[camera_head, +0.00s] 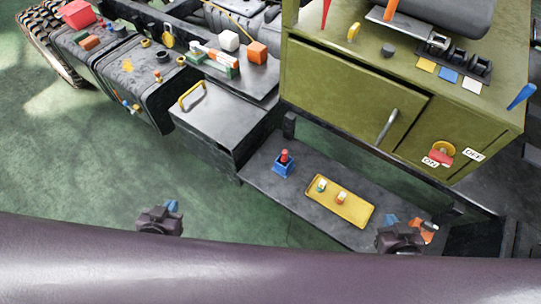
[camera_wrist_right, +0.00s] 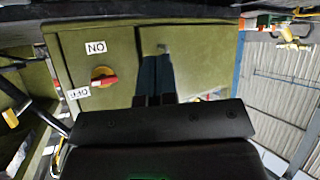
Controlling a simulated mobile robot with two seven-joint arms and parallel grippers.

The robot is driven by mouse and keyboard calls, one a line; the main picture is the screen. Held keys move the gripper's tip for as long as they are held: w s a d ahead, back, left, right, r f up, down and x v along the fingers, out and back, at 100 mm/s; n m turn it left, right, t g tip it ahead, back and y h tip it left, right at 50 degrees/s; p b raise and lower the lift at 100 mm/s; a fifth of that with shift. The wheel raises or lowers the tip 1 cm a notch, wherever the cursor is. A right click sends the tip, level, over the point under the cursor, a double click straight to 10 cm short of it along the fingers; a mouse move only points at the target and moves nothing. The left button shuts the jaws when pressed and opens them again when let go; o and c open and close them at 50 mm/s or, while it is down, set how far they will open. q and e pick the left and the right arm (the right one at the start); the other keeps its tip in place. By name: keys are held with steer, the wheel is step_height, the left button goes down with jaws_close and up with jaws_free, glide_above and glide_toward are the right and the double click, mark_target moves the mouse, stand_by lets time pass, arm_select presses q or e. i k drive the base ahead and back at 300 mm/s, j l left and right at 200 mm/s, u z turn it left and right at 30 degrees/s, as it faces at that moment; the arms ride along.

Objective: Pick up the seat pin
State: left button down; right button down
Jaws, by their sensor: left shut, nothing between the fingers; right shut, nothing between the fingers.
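A red-topped pin stands upright in a small blue block (camera_head: 283,167) on the dark lower shelf. Two small pieces, one white and green (camera_head: 321,185) and one white and orange (camera_head: 341,198), sit in a yellow tray (camera_head: 355,216) beside it. I cannot tell which of these is the seat pin. My left gripper (camera_head: 172,206) is shut and empty, over the green floor left of the shelf. My right gripper (camera_head: 391,220) is shut and empty near the shelf's right end, right of the tray. In the right wrist view its blue fingers (camera_wrist_right: 155,72) are together before the olive cabinet.
The olive cabinet (camera_head: 350,90), with a handle and a red ON/OFF switch (camera_head: 441,154), overhangs the shelf (camera_head: 260,178). A grey box with a yellow handle (camera_head: 192,95) stands left of it. An orange item (camera_head: 427,227) is beside my right gripper. Open floor lies left.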

mark_target(284, 158)
steer(key=j+z, duration=0.25)
steer(key=j, duration=0.45)
steer(key=i+j+z, duration=0.1)
steer(key=j+z, duration=0.2)
steer(key=j, duration=0.4)
steer(key=k+j+z, duration=0.1)
steer(key=j+z, duration=0.15)
steer(key=j, duration=0.45)
steer(key=k+j+z, duration=0.1)
steer(key=j+z, duration=0.15)
steer(key=j, duration=0.4)
